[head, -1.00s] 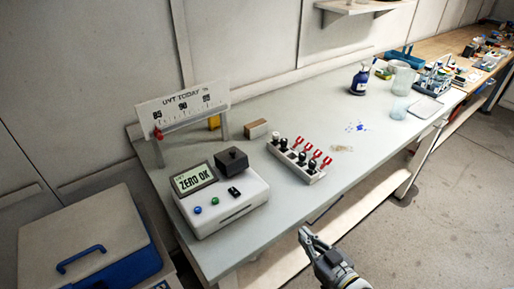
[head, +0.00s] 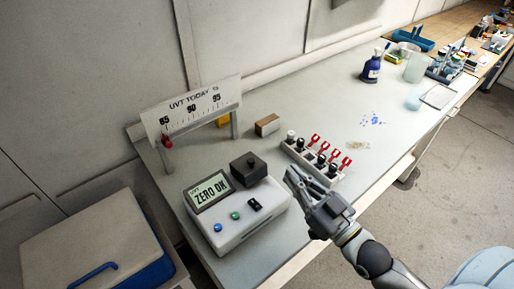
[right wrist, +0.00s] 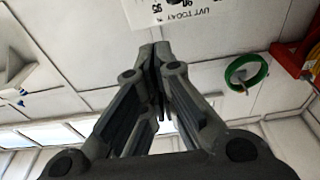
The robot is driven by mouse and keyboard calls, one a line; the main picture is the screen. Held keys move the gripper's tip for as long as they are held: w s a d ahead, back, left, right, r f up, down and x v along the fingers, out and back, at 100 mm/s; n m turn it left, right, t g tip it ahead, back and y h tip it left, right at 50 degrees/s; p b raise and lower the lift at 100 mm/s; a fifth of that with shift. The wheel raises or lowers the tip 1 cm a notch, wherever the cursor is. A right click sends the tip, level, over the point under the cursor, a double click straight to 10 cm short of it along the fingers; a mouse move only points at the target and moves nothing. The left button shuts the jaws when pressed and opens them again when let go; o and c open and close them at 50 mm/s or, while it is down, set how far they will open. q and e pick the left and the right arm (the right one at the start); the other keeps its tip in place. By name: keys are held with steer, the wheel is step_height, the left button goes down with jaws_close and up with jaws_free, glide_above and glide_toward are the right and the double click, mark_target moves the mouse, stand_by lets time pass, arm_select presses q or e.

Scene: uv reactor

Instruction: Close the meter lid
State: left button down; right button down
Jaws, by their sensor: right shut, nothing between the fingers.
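The meter (head: 235,225) is a white box on the near left part of the bench. Its tilted screen (head: 209,191) reads "ZERO OK". A dark square block with a small knob, which looks like the meter lid (head: 248,169), is at the meter's back right; its exact seating is unclear. My right gripper (head: 291,174) is shut and empty, to the right of the meter and apart from it, in front of the rack. In the right wrist view its fingers (right wrist: 155,50) meet with nothing between them. My left gripper is not in view.
A white rack (head: 308,158) with dark-capped vials and red clips stands just beyond my right gripper. A "UVT TODAY" scale board (head: 192,112) stands behind the meter. A small tan-and-white block (head: 267,125) lies nearby. A blue bottle (head: 372,66) stands farther back. The bench middle is clear.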

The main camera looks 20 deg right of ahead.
step_height(320, 180, up, 2)
steer(key=r+p, duration=0.1)
steer(key=p, duration=0.3)
glide_above(248, 166)
steer(key=s+d, duration=0.2)
steer(key=d, duration=0.2)
steer(key=f, duration=0.4)
steer(key=shift+s+d, duration=0.35)
steer(key=shift+s, duration=0.05)
steer(key=shift+s+f, duration=0.1)
steer(key=shift+f, duration=0.35)
